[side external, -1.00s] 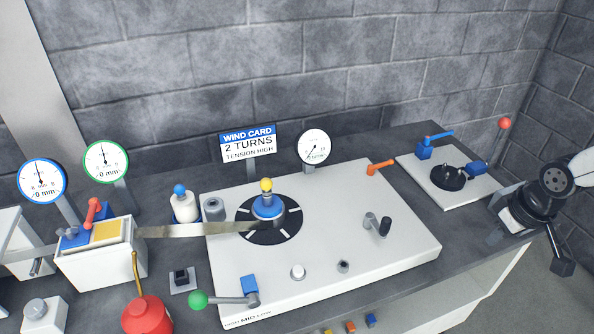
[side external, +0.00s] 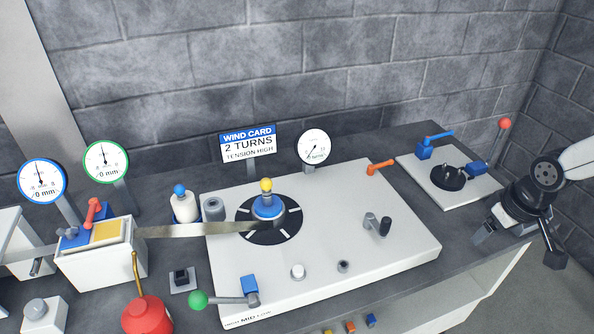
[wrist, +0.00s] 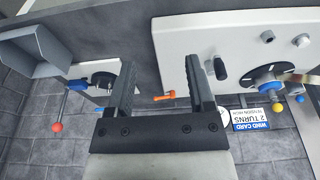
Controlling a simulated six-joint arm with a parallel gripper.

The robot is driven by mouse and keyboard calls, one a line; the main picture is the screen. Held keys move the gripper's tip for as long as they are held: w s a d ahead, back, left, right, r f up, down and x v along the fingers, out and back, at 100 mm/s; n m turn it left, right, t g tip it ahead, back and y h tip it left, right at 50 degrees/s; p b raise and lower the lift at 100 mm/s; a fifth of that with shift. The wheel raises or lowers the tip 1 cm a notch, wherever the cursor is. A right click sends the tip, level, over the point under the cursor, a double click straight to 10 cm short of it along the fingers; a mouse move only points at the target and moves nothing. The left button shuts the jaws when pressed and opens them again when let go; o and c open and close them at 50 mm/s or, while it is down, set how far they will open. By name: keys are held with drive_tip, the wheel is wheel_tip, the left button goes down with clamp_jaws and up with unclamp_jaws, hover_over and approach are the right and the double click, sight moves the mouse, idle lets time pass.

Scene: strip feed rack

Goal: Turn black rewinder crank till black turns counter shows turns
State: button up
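The black rewinder crank (side external: 385,226) stands on the right part of the white plate, its black knob upright on a grey arm; it also shows in the wrist view (wrist: 220,68). The turns counter (side external: 314,147) is a white round dial on a post at the plate's back edge, its needle pointing to the lower left. The wind card (side external: 248,144) reads 2 TURNS, TENSION HIGH. The black disc (side external: 270,222) carries a blue hub with a yellow knob. My gripper (side external: 486,233) is at the right end of the bench, well right of the crank. In the wrist view its fingers (wrist: 162,72) are apart with nothing between them.
An orange lever (side external: 381,166) lies behind the crank. A second white plate (side external: 465,195) with blue clamps stands near my gripper, with a red-knobbed lever (side external: 504,125) behind. A green-knobbed lever (side external: 199,300) is at the front left. A metal strip (side external: 190,230) runs to the disc.

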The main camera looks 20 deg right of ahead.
drive_tip(key=w+a+n+g, duration=0.1)
drive_tip(key=w+a, duration=0.4)
drive_tip(key=w, duration=0.3)
drive_tip(key=n+g, duration=0.1)
drive_tip(key=n, duration=0.1)
hover_over(387, 219)
drive_tip(key=shift+s+d+f, duration=0.15)
drive_tip(key=shift+d+f, duration=0.05)
drive_tip(key=shift+f, duration=0.25)
drive_tip(key=shift+s+d+f, duration=0.15)
drive_tip(key=shift+d+f, duration=0.05)
drive_tip(key=shift+f, duration=0.25)
drive_tip(key=shift+w+a+f+g, duration=0.1)
drive_tip(key=shift+w+a+g, duration=0.2)
drive_tip(key=shift+a, duration=0.15)
drive_tip(key=shift+f, duration=0.1)
drive_tip(key=shift+f, duration=3.8)
clamp_jaws()
